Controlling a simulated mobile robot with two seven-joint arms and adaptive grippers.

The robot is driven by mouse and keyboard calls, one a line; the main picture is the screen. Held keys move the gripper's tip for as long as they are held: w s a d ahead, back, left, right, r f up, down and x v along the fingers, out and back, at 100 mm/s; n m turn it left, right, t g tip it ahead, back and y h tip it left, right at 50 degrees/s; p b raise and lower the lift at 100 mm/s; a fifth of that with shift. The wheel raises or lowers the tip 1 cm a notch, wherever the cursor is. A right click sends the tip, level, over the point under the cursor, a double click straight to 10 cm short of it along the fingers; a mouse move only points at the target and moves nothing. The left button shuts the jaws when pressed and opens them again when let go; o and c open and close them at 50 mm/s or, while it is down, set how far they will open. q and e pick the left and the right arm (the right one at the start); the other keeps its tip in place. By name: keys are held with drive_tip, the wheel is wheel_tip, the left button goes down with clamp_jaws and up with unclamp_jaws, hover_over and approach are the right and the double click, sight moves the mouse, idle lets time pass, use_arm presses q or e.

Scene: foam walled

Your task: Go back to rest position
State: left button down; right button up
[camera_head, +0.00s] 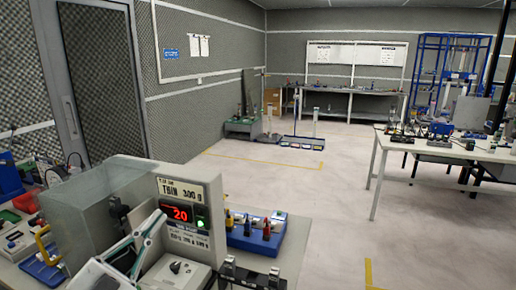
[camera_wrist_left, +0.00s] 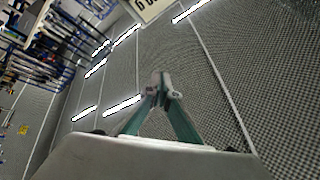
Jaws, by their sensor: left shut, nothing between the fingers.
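My left gripper (camera_head: 157,220) comes in from the lower left of the head view, in front of the weighing machine (camera_head: 195,205) with its red "20" display. Its pale body and teal fingers point up and to the right. In the left wrist view the two teal fingers (camera_wrist_left: 162,88) meet at their tips, with nothing between them. I cannot tell whether the fingers touch the machine in the head view.
A clear box (camera_head: 78,207) stands on the machine's left side. A blue rack (camera_head: 255,236) with several small bottles sits to its right. Bins and tools crowd the bench's left end. Open floor (camera_head: 300,190) lies beyond, with a white table (camera_head: 440,150) at right.

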use_arm(q)
drive_tip(key=a+f+n+y, duration=0.9)
drive_tip(key=a+n+y, duration=0.1)
drive_tip(key=a+y, duration=0.35)
drive_tip(key=s+a+f+g+y, duration=0.2)
drive_tip(key=s+f+g, duration=0.3)
drive_tip(key=f, duration=0.4)
drive_tip(key=s+a+f+g+y, duration=0.1)
drive_tip(key=s+f+g+y, duration=0.1)
drive_tip(key=s+f+g, duration=0.45)
drive_tip(key=s+f+g+h, duration=0.1)
drive_tip(key=s+f+h, duration=0.1)
drive_tip(key=s+f, duration=0.6)
drive_tip(key=w+d+f+n+t+h, duration=0.2)
drive_tip(key=d+f+h, duration=0.4)
drive_tip(key=d+f, duration=0.9)
wheel_tip(320, 180, down, 2)
drive_tip(key=shift+f+t, duration=0.1)
drive_tip(key=shift+t, duration=0.35)
use_arm(e)
drive_tip(key=d+f, duration=0.1)
drive_tip(key=s+d+f, duration=0.1)
drive_tip(key=f, duration=0.1)
drive_tip(key=shift+s+h, duration=0.1)
drive_tip(key=shift+h, duration=0.3)
use_arm(q)
drive_tip(key=shift+w+d, duration=0.1)
drive_tip(key=shift+w, duration=0.05)
use_arm(e)
drive_tip(key=shift+r, duration=0.15)
